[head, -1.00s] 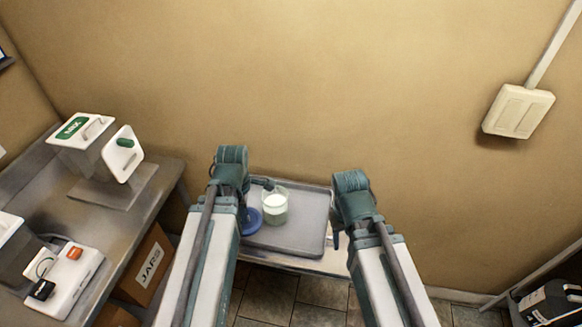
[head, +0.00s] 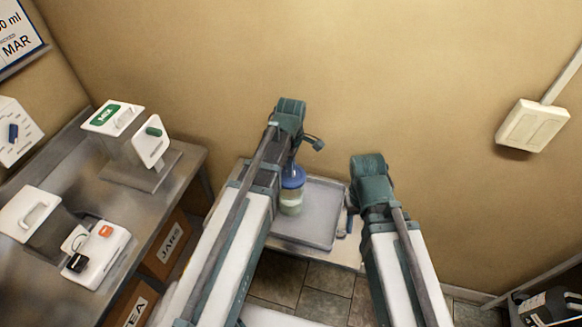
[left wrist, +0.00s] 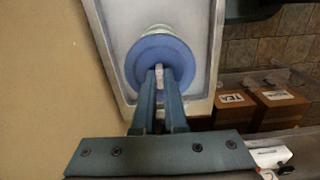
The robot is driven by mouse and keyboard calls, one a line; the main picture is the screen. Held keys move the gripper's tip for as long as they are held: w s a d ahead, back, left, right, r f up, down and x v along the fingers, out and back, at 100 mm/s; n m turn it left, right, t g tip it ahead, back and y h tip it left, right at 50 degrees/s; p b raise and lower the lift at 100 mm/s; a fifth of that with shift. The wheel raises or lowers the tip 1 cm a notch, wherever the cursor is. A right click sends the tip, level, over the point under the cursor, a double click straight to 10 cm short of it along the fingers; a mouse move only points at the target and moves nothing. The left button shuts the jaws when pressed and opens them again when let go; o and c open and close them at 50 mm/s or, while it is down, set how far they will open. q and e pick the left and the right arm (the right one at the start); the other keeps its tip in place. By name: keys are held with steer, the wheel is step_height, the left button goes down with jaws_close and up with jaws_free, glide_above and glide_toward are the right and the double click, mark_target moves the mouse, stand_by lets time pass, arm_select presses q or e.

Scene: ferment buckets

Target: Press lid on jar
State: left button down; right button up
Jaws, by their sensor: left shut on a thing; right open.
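The jar (head: 290,205), clear with pale contents, stands on the grey tray. The blue lid (head: 293,180) is over its mouth; I cannot tell whether it is seated or just above. My left gripper (head: 294,164) is shut on the lid from above. In the left wrist view the fingers (left wrist: 160,74) close on a pale grip at the middle of the round blue lid (left wrist: 142,66), and a little of the jar (left wrist: 157,29) shows behind it. My right gripper (head: 349,221) is open and empty, right of the tray.
The tray (head: 322,205) has bare room right of the jar. At left, a steel bench (head: 160,200) holds white dispensers (head: 112,118) and a small white device (head: 100,255). Cardboard boxes (head: 165,250) sit below it. The wall (head: 400,70) is close behind.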

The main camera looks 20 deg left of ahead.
mark_target(291, 180)
arm_select(q)
steer(key=shift+f+b, duration=2.5)
steer(key=shift+f, duration=0.3)
steer(key=shift+f, duration=0.1)
steer(key=shift+c, duration=2)
jaws_free()
steer(key=shift+r+p, duration=3.4)
steer(key=shift+r, duration=0.15)
